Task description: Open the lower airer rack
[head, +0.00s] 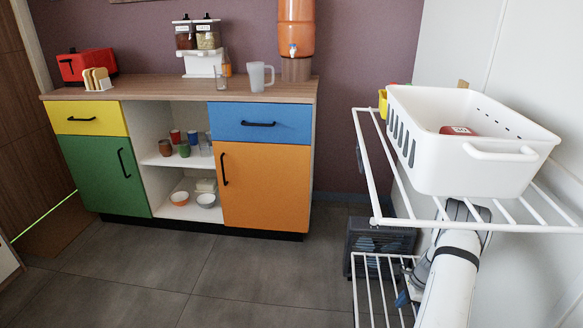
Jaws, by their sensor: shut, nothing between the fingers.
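The lower airer rack (374,291) is a white wire frame at the bottom right, standing out level from the wall side, with its near part cut off by the picture edge. The upper airer rack (366,168) is also out level above it. My gripper (403,299) is at the lower rack's right part, below the upper rack. It is shut and empty, small in view and partly hidden by my arm. I cannot tell whether it touches the rack wires.
A white basket (440,160) with a red item (459,130) sits on the upper rack. A dark crate (383,236) stands on the floor behind the lower rack. A colourful sideboard (265,185) stands along the back wall. The tiled floor (240,275) left of the racks is clear.

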